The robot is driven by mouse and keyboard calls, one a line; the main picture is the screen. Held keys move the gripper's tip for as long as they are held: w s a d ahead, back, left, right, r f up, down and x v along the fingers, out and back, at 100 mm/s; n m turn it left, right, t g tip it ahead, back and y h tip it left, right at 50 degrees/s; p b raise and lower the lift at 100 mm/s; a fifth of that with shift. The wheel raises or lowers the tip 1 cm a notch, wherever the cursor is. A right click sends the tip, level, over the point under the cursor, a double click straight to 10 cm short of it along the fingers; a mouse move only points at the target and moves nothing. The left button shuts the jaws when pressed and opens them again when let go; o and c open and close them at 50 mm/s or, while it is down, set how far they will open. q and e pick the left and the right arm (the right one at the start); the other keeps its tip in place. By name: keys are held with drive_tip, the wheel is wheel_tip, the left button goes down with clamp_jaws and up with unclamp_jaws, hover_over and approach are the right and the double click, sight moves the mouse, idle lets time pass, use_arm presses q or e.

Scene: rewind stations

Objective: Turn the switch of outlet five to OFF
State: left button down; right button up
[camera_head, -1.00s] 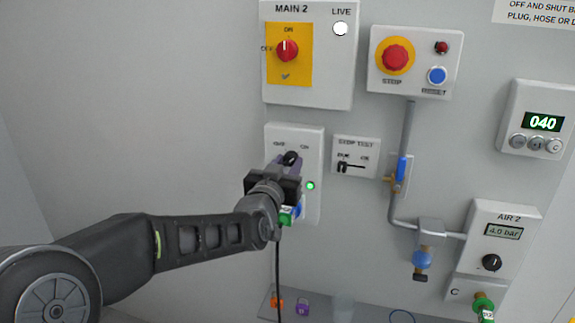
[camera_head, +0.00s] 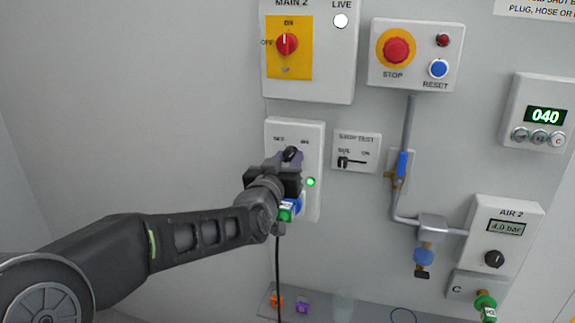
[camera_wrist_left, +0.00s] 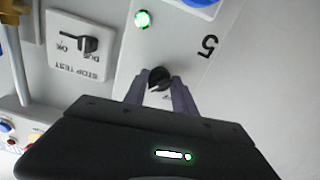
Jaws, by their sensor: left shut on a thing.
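The outlet five panel (camera_head: 313,135) is a pale box on the wall, with OFF and ON printed at its top. Its switch is a small black knob (camera_head: 291,153), which also shows in the left wrist view (camera_wrist_left: 159,77). My left gripper (camera_head: 290,159) is shut on the knob, with one finger on each side of it in the wrist view (camera_wrist_left: 160,92). I cannot tell surely which label the knob points to. A green lamp (camera_head: 310,182) on the panel is lit. The number 5 (camera_wrist_left: 209,45) shows in the wrist view. My right gripper is not in view.
A blue and green plug (camera_head: 287,213) with a hanging black cable sits below my gripper. The STOP TEST box (camera_head: 358,138) is close on the right. MAIN 2 (camera_head: 335,75) is above. A valve with a blue handle (camera_head: 402,164) is further right. The wall at left is bare.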

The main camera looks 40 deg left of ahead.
use_arm(q)
drive_tip(key=n+b, duration=0.4)
drive_tip(key=b, duration=0.1)
drive_tip(key=shift+f+n, duration=0.2)
drive_tip(key=shift+n, duration=0.2)
drive_tip(key=n+b, duration=0.2)
drive_tip(key=shift+d+n, duration=0.1)
drive_tip(key=shift+n, duration=0.3)
drive_tip(key=n+b, duration=0.2)
drive_tip(key=n, duration=0.2)
drive_tip(key=shift+r, duration=0.15)
drive_tip(key=n+b, duration=0.2)
drive_tip(key=n, duration=0.3)
drive_tip(key=shift+r, duration=0.1)
drive_tip(key=c, duration=1)
unclamp_jaws()
